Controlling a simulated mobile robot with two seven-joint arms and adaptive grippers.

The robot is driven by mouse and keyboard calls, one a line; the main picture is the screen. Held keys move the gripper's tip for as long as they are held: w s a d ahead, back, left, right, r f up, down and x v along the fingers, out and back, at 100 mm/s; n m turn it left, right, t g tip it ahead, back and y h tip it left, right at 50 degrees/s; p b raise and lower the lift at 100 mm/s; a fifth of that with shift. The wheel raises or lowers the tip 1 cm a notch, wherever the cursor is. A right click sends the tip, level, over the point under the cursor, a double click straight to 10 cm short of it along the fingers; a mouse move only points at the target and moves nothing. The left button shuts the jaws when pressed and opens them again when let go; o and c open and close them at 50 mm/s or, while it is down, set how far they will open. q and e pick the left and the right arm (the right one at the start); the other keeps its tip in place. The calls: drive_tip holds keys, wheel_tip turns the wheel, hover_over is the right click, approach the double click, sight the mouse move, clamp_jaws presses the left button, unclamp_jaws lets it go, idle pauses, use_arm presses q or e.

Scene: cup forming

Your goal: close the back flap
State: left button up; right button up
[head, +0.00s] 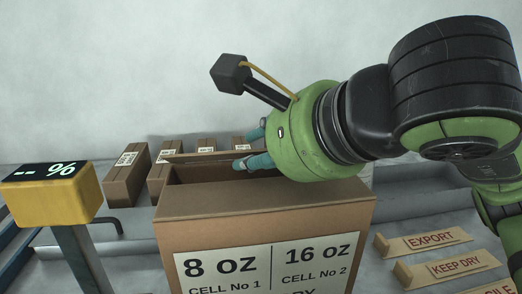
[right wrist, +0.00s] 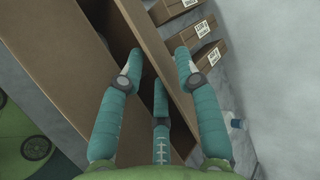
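The brown carton (head: 265,240) stands in the middle of the head view, its front panel marked 8 oz and 16 oz. Its top is partly open, with a dark gap behind the front top panel (head: 270,200). The back flap (head: 205,157) stands raised at the rear edge of the gap. In the right wrist view the back flap (right wrist: 165,62) runs slantwise between my fingers. My right gripper (head: 252,147) is at the flap, its teal fingers apart on either side; it also shows in the right wrist view (right wrist: 160,72). Contact is unclear. My left gripper is out of view.
Several small labelled cartons (head: 128,172) stand behind the carton on a grey ledge. A yellow display (head: 50,198) on a post stands at left. Wooden signs, including EXPORT (head: 425,240) and KEEP DRY (head: 445,268), lie at right. A pale wall closes the back.

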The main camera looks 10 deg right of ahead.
drive_tip(key=v, duration=1.2)
